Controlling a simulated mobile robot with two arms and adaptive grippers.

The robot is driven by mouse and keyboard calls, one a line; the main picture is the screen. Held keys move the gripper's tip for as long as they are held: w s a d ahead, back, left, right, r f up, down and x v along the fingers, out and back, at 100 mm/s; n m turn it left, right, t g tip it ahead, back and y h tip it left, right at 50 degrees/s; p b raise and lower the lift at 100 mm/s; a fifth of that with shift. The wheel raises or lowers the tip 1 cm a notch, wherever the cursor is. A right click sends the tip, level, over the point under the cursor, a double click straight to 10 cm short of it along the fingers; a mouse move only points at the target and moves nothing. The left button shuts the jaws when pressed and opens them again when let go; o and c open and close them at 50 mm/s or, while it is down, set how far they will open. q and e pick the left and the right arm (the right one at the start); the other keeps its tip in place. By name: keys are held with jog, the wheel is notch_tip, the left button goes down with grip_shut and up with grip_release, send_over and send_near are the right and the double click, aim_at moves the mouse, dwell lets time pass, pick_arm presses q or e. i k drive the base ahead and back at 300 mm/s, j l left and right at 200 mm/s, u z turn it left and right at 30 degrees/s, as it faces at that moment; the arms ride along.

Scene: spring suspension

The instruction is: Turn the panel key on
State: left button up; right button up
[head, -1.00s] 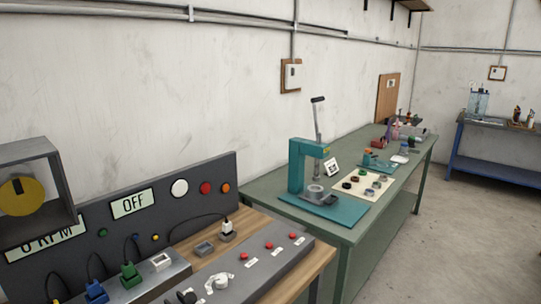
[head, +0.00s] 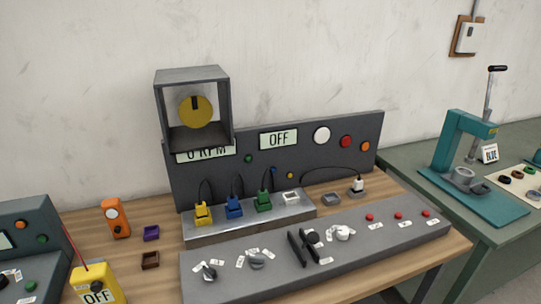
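A sloped grey control panel (head: 372,240) lies along the front of the wooden bench. I cannot tell which is the panel key. The upright dark panel behind has an OFF display (head: 279,139) and a partly hidden 0 RPM display (head: 206,154). Neither gripper shows in the head view.
Yellow (head: 203,214), blue (head: 234,207) and green (head: 264,201) plugs sit in a metal block. A yellow OFF device (head: 96,287) stands at lower left. A teal press (head: 460,160) stands on the green table.

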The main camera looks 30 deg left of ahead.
aim_at(211, 276)
jog(key=u, duration=1.35)
